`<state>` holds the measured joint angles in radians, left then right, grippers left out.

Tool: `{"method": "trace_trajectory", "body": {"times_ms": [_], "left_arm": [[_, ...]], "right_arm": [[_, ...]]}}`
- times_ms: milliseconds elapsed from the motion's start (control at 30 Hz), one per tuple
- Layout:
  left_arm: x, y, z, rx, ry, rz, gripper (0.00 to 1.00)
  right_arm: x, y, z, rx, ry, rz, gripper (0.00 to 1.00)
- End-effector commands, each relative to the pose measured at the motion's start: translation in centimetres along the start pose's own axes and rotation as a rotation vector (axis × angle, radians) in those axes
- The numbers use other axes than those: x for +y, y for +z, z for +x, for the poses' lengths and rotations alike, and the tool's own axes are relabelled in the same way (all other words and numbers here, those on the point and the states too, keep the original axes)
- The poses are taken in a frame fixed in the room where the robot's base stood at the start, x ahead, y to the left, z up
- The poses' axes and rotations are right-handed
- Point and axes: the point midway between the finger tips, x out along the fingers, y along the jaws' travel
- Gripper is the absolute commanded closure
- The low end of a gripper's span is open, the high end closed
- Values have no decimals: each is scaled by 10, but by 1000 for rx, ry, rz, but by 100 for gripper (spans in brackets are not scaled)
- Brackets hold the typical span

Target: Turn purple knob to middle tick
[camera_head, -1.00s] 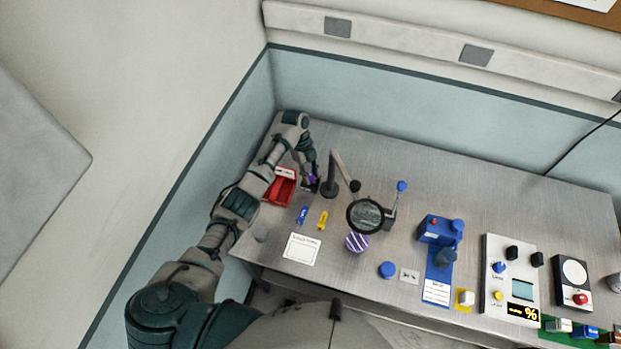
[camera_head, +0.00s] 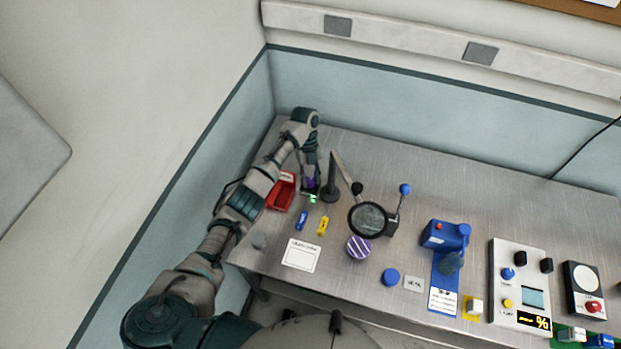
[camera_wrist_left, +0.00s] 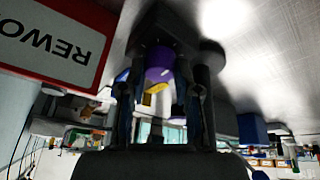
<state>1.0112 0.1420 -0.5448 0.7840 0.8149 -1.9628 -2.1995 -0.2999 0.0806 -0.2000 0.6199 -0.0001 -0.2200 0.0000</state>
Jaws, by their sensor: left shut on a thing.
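The purple knob (camera_head: 310,183) is at the far left of the table, between the red bin and a dark stand. In the left wrist view the purple knob (camera_wrist_left: 160,62) sits between my fingers, in front of a dark housing. My left gripper (camera_head: 311,180) reaches down onto it from behind and is shut on it. A small green spot (camera_head: 312,198) shows just in front of the knob. The ticks cannot be made out. My right gripper is not in view.
A red bin (camera_head: 281,191) stands close left of the gripper, and a dark stand (camera_head: 331,178) with a magnifier (camera_head: 368,219) close right. Blue (camera_head: 301,220) and yellow (camera_head: 322,225) pieces and a purple-striped ball (camera_head: 358,246) lie in front. Devices fill the right side.

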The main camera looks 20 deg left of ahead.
Motion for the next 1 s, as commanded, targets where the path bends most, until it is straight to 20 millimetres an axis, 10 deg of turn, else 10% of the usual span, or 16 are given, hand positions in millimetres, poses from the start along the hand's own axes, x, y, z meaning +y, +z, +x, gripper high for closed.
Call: {"method": "trace_trajectory", "body": {"times_ms": [167, 200, 300, 667, 1000], "left_arm": [[-1, 1, -3, -7, -7, 0, 100], [-1, 1, -3, -7, -7, 0, 63], [-1, 1, -2, -6, -6, -1, 43], [0, 0, -6, -4, -4, -1, 43], [-2, 2, -76, -5, -3, -2, 43]], "right_arm": [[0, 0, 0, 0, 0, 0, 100], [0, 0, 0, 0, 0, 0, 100], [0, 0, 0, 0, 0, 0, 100], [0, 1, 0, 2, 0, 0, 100], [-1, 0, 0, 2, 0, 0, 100]]}}
